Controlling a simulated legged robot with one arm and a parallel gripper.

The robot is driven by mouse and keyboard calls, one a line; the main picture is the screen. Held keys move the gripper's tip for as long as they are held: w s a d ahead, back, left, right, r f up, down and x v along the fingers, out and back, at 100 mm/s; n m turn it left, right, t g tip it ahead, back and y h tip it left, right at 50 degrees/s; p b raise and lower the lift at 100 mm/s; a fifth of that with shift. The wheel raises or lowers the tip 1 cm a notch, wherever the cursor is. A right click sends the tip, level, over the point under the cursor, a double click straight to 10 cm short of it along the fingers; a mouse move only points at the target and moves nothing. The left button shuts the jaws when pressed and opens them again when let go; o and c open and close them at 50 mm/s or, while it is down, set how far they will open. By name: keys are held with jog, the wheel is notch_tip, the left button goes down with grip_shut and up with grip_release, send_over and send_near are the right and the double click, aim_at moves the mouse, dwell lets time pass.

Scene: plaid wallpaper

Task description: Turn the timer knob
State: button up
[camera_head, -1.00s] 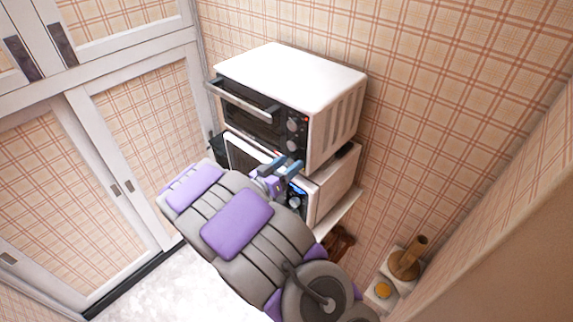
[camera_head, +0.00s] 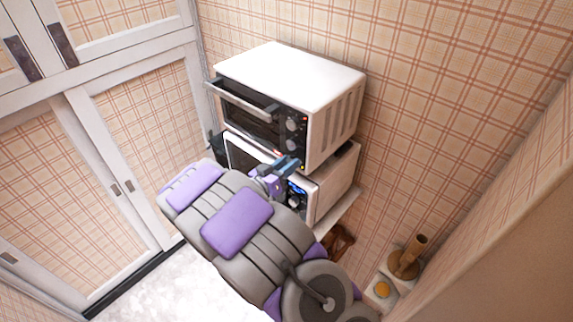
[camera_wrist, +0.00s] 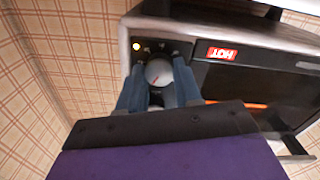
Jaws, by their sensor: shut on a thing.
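A white toaster oven (camera_head: 300,75) stands on top of a white microwave. Its front carries a column of round knobs beside the dark door. In the wrist view the oven's front (camera_wrist: 260,75) appears upside down, with a red HOT label. My gripper (camera_head: 290,163) is at the lowest part of the oven's control column. A small lit yellow light sits beside the knob.
The microwave (camera_head: 325,190) is directly below the oven, with a lit display near my gripper. The oven door's handle (camera_head: 240,100) sticks out at the left. White cabinet doors (camera_head: 140,150) are at the left. A shelf with a wooden holder (camera_head: 405,264) is at the lower right.

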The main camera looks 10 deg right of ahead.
jog(key=shift+a, duration=0.1)
dwell(0.8)
jog(key=o, duration=1)
jog(key=shift+w+a, duration=0.1)
jog(key=shift+w, duration=0.1)
jog(key=shift+o, duration=0.2)
jog(key=shift+s, duration=0.1)
jog(key=b+v, duration=0.2)
jog(key=v, duration=1.5)
jog(key=shift+a, duration=0.2)
jog(key=shift+s, duration=0.1)
